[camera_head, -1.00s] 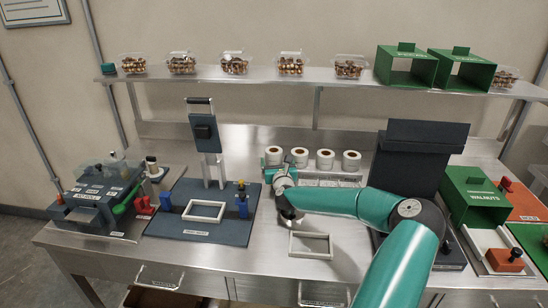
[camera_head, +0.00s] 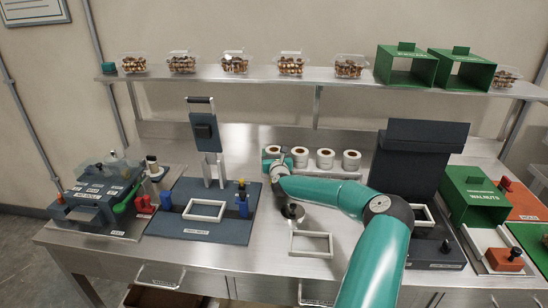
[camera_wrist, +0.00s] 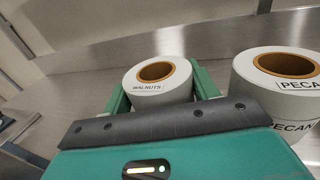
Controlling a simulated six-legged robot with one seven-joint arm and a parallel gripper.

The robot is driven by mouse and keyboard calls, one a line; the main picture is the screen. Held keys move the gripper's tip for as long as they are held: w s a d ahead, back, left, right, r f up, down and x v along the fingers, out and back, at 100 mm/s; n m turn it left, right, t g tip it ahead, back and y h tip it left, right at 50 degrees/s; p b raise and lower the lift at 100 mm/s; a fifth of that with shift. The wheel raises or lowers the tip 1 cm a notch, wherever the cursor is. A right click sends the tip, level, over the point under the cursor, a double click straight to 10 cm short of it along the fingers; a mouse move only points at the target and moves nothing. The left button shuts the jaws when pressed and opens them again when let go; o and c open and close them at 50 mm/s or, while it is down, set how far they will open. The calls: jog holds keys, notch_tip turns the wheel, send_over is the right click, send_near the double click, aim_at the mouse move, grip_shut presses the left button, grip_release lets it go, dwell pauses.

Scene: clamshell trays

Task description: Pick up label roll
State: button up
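The white label rolls stand in a row at the back of the bench. The leftmost, marked WALNUTS (camera_wrist: 158,83), has a brown core and sits upright between my gripper's two green fingers (camera_wrist: 160,92) in the wrist view. The fingers are close to its sides; I cannot tell whether they touch it. My gripper also shows in the head view (camera_head: 276,164), partly covering that roll (camera_head: 273,152). A second roll, marked PECAN (camera_wrist: 283,80), stands just right of the right finger. Two more rolls (camera_head: 325,158) (camera_head: 351,160) stand farther right.
A dark upright station (camera_head: 424,150) stands right of the rolls, and a blue base with an upright post (camera_head: 180,228) stands left. A white frame (camera_head: 311,254) lies on the bench in front. A shelf with filled clamshells (camera_head: 235,64) and green boxes runs above.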

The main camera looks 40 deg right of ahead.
jog(key=c, duration=0.4)
jog(key=shift+r, duration=0.15)
jog(key=shift+r, duration=0.55)
jog(key=s+a+r, duration=0.2)
jog(key=s+r, duration=0.1)
jog(key=r, duration=0.1)
jog(key=s+a+r, duration=0.3)
jog(key=s, duration=0.1)
jog(key=s+a+r, duration=0.3)
jog(key=s+r, duration=0.1)
jog(key=shift+s+a+r, duration=0.15)
jog(key=shift+s+r, duration=0.05)
jog(key=shift+r, duration=0.15)
